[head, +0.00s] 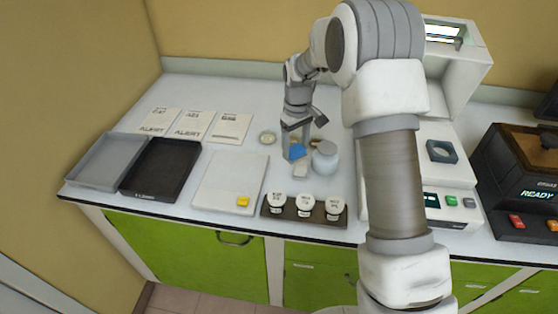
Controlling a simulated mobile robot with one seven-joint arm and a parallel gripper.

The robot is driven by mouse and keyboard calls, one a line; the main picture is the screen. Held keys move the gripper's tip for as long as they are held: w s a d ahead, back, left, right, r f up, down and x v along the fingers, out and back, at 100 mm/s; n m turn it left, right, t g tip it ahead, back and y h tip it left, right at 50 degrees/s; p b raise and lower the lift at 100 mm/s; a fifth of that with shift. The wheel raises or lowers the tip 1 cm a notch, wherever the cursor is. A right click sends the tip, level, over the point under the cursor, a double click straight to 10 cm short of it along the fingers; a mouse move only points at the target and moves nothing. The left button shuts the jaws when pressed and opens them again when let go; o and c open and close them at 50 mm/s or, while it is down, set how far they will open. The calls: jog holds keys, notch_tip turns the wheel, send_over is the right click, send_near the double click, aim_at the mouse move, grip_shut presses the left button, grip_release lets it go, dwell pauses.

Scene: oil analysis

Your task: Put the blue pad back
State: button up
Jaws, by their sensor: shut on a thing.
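The blue pad (297,151) is small and sits between the fingers of my gripper (295,153), which is shut on it. The gripper points down over the middle of the white counter, just left of a pale round jar (325,160). A small pale block (300,171) shows just below and in front of the pad. I cannot tell whether the pad touches it or the counter. The fingers hide part of the pad.
A rack (290,215) with three white-capped vials stands in front. A white plate (222,190) with a yellow block (242,201) lies to the left, beyond it a black tray (165,192) and grey tray (88,187). A small dish (267,138) and several printed sheets lie behind. Machines stand right.

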jog(key=a+f, duration=0.1)
jog(key=a, duration=0.1)
jog(key=w+a+f, duration=0.1)
jog(key=a, duration=0.1)
jog(key=shift+a+f, duration=0.1)
jog(key=shift+f, duration=0.25)
jog(key=shift+f+p, duration=0.3)
jog(key=shift+f, duration=1.65)
jog(key=shift+f, duration=0.2)
jog(key=o, duration=0.9)
